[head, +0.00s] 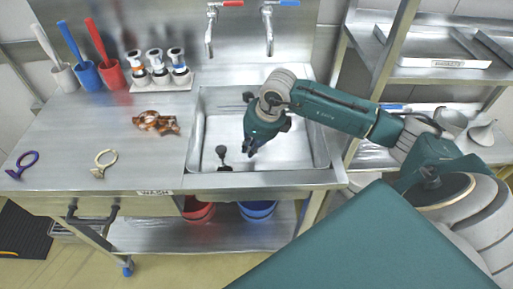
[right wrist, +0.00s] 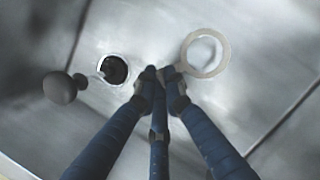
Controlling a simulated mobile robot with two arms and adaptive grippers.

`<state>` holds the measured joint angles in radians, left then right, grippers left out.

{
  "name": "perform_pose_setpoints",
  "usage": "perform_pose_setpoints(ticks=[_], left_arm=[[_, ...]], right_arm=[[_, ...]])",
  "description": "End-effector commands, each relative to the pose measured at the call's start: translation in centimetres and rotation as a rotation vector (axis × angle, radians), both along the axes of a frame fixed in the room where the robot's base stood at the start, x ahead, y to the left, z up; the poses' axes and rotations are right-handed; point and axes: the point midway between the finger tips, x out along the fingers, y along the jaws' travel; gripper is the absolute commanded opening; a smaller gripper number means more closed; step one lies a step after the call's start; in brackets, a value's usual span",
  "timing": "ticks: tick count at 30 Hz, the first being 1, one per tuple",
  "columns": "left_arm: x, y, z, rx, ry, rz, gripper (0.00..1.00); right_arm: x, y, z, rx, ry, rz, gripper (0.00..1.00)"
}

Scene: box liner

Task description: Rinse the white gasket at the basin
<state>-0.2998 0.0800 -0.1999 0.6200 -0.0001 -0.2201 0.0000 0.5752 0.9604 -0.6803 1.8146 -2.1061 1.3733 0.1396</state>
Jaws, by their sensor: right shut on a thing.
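My right gripper (head: 251,149) is inside the steel basin (head: 308,150), pointing down. In the right wrist view its blue fingers (right wrist: 162,82) are shut on the white gasket (right wrist: 206,53), a pale ring gripped at its near-left edge. The ring sticks out beyond the fingertips, above the basin floor. I cannot make out the gasket in the head view, where the gripper hides it. The dark drain hole (right wrist: 113,69) is left of the fingertips, with a dark round-headed stopper (right wrist: 60,88) beside it; the stopper also shows in the head view (head: 222,154). My left gripper is not in view.
Two taps (head: 210,32) (head: 269,32) with red and blue labels hang over the basin. On the counter are a purple ring (head: 22,163), a cream ring (head: 105,158), a copper-coloured part (head: 157,122), bottles (head: 157,65) and brush cups (head: 87,74). Shelves (head: 440,74) stand at right.

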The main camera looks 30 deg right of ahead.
Motion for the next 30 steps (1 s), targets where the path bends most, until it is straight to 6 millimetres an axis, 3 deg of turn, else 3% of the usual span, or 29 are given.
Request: perform_pose_setpoints(ticks=[30], left_arm=[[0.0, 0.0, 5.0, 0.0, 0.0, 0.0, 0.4]], right_arm=[[0.0, 0.0, 8.5, 0.001, -0.001, -0.001, 0.0]])
